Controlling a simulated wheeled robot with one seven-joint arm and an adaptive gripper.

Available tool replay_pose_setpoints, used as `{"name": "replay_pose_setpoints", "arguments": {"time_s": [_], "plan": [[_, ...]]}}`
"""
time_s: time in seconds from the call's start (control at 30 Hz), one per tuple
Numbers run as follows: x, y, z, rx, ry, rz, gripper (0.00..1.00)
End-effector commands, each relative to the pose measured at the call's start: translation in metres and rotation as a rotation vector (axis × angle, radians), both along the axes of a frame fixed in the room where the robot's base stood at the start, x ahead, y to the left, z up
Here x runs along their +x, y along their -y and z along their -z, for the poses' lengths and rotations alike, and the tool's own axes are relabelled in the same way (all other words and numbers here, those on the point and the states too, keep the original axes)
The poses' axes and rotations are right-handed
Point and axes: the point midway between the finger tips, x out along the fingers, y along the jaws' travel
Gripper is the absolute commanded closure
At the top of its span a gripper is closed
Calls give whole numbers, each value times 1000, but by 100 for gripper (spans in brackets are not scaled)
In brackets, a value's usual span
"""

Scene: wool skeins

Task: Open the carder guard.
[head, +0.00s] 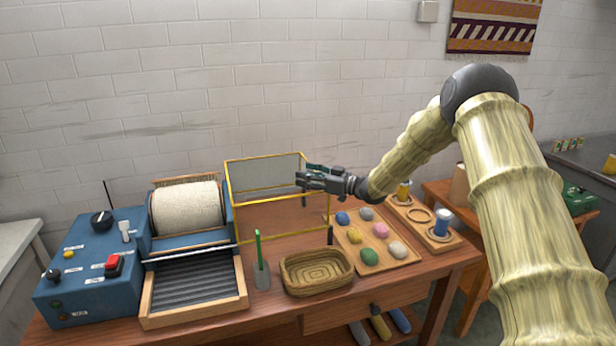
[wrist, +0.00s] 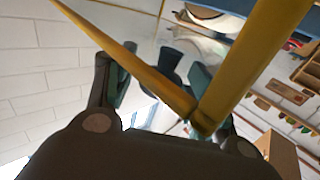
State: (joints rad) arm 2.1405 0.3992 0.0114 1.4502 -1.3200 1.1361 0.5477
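The carder guard (head: 234,201) is a clear box with a yellow frame. It stands beside the carder's right side, and the pale drum (head: 185,207) shows uncovered to its left. My gripper (head: 306,180) is at the guard's right end, near its upper right edge. In the wrist view, two yellow frame bars (wrist: 122,58) meet at a corner that crosses in front of my fingers. The fingers (wrist: 160,85) look apart, with nothing visibly clamped between them. Whether they touch the frame cannot be told.
A blue control box (head: 90,265) with a red switch is at the left. A woven basket (head: 317,272), a green-handled tool (head: 259,262) and a wooden tray (head: 365,257) of coloured wool balls occupy the bench front. A spool board (head: 420,217) lies at the right.

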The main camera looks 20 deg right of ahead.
Motion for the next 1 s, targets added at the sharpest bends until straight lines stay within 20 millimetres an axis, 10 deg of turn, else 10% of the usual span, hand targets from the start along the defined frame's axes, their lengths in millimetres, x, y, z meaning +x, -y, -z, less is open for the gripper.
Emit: {"name": "replay_pose_setpoints", "arguments": {"time_s": [0.43, 1.0], "plan": [[-9, 9, 1, 1, -1, 1, 45], [-74, 75, 0, 1, -1, 1, 45]]}}
